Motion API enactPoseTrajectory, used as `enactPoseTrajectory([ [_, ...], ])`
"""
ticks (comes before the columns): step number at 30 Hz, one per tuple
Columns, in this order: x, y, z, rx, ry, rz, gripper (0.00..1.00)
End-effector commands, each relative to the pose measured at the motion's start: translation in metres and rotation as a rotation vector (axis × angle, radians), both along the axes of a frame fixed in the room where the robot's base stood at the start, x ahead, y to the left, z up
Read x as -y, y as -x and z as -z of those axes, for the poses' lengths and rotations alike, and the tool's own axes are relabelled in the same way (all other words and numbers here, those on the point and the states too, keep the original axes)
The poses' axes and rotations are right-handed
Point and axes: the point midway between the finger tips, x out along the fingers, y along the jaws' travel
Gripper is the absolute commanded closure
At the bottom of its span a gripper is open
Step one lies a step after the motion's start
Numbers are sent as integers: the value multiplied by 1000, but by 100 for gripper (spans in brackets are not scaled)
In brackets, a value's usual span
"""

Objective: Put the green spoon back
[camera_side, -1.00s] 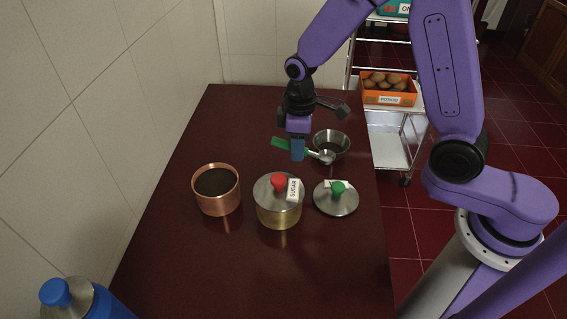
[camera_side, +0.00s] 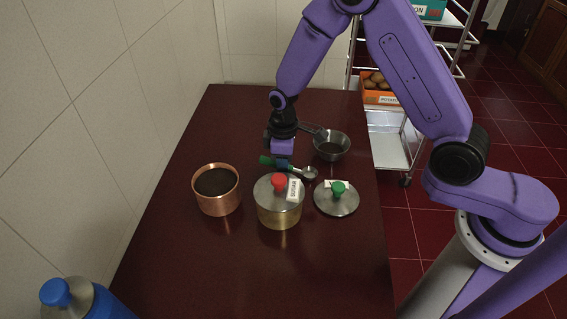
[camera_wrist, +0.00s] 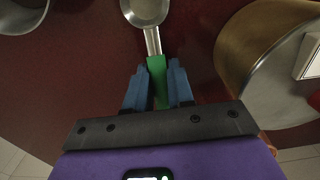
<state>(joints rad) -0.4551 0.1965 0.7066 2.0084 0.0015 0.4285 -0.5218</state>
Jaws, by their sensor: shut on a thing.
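The green spoon has a green handle (camera_side: 268,160) and a metal bowl (camera_side: 309,172). My gripper (camera_side: 283,164) is shut on its handle, low behind the brass pot with the red knob. In the wrist view the blue fingers (camera_wrist: 158,88) flank the green handle (camera_wrist: 157,75), and the spoon's metal bowl (camera_wrist: 145,10) points away from me. In the side view I cannot tell whether the spoon touches the table (camera_side: 200,270).
The brass sugar pot (camera_side: 279,213) has a red-knobbed lid. A copper pot (camera_side: 217,192) with dark contents stands left of it. A green-knobbed lid (camera_side: 336,203) lies right. A metal bowl (camera_side: 331,146) stands behind. A blue-topped container (camera_side: 75,298) is front left.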

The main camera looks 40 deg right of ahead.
Motion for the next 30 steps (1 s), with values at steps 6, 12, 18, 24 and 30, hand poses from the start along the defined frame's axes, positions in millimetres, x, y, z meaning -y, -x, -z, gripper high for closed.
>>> enactPoseTrajectory([
  [6,0,0,2,-1,0,0,100],
  [12,0,0,3,-1,1,0,52],
  [18,0,0,2,0,0,0,52],
  [24,0,-1,-10,2,-1,0,52],
  [30,0,-2,-44,6,-1,0,52],
])
